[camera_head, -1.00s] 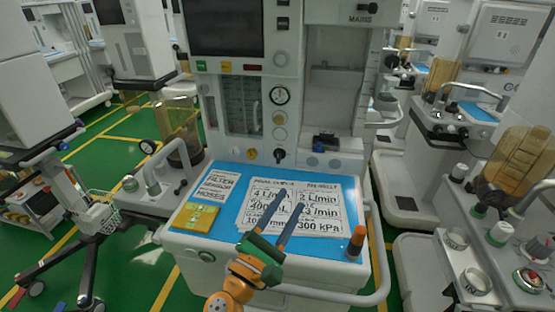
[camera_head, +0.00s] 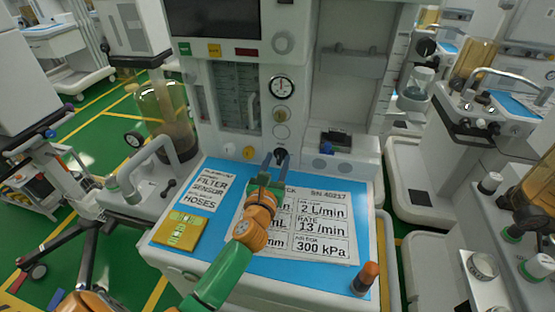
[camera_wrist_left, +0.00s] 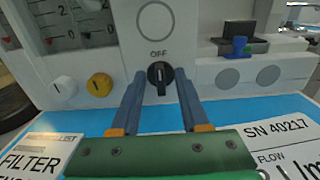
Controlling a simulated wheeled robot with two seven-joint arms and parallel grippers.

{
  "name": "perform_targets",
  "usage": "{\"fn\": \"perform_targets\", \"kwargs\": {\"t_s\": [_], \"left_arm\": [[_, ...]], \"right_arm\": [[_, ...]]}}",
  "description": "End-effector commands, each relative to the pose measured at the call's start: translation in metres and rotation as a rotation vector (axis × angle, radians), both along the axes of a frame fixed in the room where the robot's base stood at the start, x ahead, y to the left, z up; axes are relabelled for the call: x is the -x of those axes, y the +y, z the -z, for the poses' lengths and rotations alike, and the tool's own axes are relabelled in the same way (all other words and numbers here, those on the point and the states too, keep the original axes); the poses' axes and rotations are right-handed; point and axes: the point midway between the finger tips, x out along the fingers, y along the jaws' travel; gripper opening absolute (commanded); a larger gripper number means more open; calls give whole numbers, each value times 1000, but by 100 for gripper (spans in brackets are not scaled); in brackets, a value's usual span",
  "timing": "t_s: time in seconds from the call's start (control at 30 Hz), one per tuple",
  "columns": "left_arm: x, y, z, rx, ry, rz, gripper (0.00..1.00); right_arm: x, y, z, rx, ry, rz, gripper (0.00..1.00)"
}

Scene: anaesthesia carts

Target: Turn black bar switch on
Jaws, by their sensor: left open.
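The black bar switch (camera_wrist_left: 160,77) is a dark knob with a raised bar on the cart's white front panel. Its bar stands upright, with a light mark at the top under the printed word OFF. It also shows in the head view (camera_head: 280,152), partly behind my fingertips. My left gripper (camera_head: 275,160) is open in front of the switch. In the left wrist view its two blue-grey fingers (camera_wrist_left: 160,88) reach up on either side of the switch, with gaps on both sides. I cannot tell how far the tips are from the panel. My right gripper is not in view.
A yellow knob (camera_wrist_left: 99,85) and a white knob (camera_wrist_left: 63,89) sit left of the switch. Below lies a blue worktop (camera_head: 215,240) with printed cards, a yellow box (camera_head: 180,231) and an orange-capped bottle (camera_head: 365,278). A gauge (camera_head: 281,87) is above.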

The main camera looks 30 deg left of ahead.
Motion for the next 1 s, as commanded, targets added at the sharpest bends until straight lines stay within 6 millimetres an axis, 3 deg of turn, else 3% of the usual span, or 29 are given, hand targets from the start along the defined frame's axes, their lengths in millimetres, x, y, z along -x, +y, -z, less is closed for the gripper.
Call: {"fn": "perform_targets", "kwargs": {"t_s": [0.27,0.43,0.47,1.0], "left_arm": [[-5,2,0,-1,0,0,45],[-5,1,0,-1,0,0,2],[-5,1,0,-1,0,0,0],[-5,0,-2,-101,28,0,0]], "right_arm": [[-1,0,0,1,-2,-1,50],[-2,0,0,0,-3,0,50],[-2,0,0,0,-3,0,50],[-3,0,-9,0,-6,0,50]]}}
